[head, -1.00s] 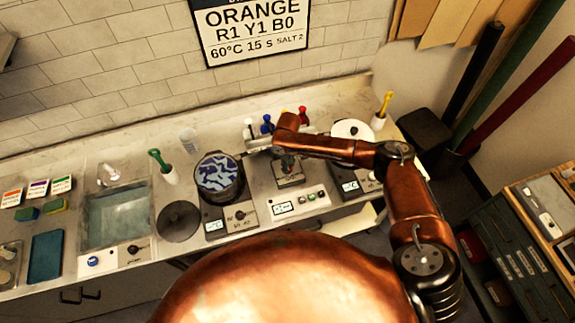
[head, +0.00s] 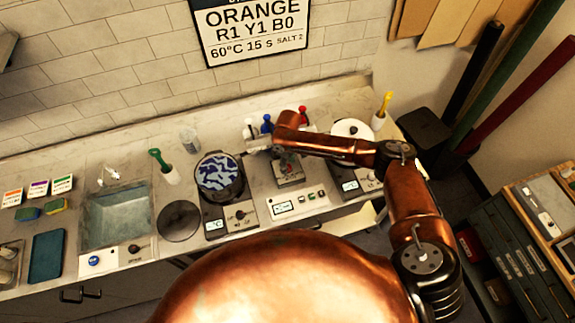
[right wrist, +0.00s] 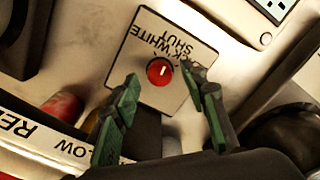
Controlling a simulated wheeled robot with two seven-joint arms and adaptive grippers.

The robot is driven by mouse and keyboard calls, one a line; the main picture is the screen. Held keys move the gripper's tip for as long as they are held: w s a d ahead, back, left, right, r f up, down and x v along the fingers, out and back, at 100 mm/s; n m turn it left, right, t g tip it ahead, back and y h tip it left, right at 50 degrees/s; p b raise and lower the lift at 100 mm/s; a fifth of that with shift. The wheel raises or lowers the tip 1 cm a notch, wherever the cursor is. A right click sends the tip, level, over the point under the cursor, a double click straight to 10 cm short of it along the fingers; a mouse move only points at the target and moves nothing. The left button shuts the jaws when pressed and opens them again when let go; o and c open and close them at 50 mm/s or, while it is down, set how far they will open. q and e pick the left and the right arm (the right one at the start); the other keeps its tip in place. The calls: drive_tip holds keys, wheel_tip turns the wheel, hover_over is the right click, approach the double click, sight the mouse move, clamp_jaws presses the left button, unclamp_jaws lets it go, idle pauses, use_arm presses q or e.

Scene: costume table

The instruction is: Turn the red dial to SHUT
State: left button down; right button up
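The red dial (right wrist: 160,71) sits on a pale square plate (right wrist: 150,92) in the right wrist view. Dark lettering on the plate includes WHITE and SHUT and appears upside down. The dial's pale mark points up and slightly right in that picture, toward the lettering; I cannot tell exactly which word it meets. My right gripper (right wrist: 160,88) is open, its green-padded fingers spread on either side of the dial and apart from it. In the head view this gripper is mostly hidden beneath my copper forearm. My left gripper is not in view.
Small bottles with white, blue (head: 267,123) and red (head: 303,114) tops stand behind my right forearm. A pot with blue-and-white contents (head: 219,174) stands left of it. A sink (head: 117,215) lies farther left. Clear counter lies toward the wall.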

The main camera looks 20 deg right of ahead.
wheel_tip(320, 180, up, 11)
idle(0.3)
